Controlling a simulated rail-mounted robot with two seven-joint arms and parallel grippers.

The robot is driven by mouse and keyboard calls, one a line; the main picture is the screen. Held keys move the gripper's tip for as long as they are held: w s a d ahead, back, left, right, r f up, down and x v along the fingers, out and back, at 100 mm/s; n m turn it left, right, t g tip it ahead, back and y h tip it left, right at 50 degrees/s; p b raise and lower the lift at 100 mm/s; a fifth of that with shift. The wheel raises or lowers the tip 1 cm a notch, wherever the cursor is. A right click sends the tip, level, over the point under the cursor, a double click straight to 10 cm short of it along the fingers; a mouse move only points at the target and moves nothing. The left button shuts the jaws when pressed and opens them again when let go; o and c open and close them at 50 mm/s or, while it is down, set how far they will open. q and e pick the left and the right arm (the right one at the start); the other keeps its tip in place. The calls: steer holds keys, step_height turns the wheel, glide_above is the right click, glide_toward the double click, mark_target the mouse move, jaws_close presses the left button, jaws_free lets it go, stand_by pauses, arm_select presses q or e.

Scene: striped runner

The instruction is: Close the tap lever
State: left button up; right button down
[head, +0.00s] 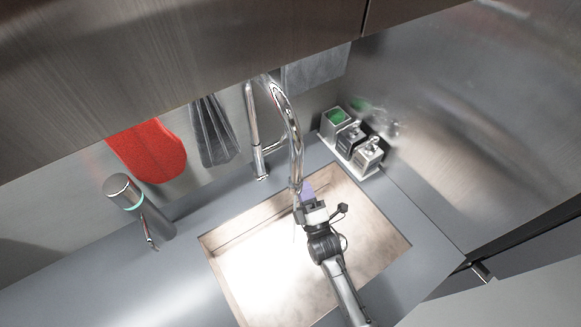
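The chrome tap (253,125) stands on the counter behind the sink, its tall spout (294,130) arching forward over the basin. A short chrome bar that may be the lever (272,148) sticks out to the right from the lower part of the tap's post. My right gripper (307,200) is over the sink at the spout's lower end, in front of and to the right of the post, apart from the bar. Its fingers are small and overlap the spout end, so I cannot tell their opening or any contact. My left gripper is not in view.
The sink basin (228,246) is sunk into the grey counter (190,235). A grey cylindrical dispenser (155,220) stands at left. A tray with several containers (336,122) sits behind right. A red mitt (148,150) and grey cloth (213,130) hang on the wall. Cabinets overhang above.

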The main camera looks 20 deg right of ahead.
mark_target(282, 138)
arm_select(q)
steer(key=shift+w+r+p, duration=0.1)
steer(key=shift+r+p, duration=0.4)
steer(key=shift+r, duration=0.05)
arm_select(e)
steer(key=x, duration=1.3)
steer(key=shift+w, duration=0.1)
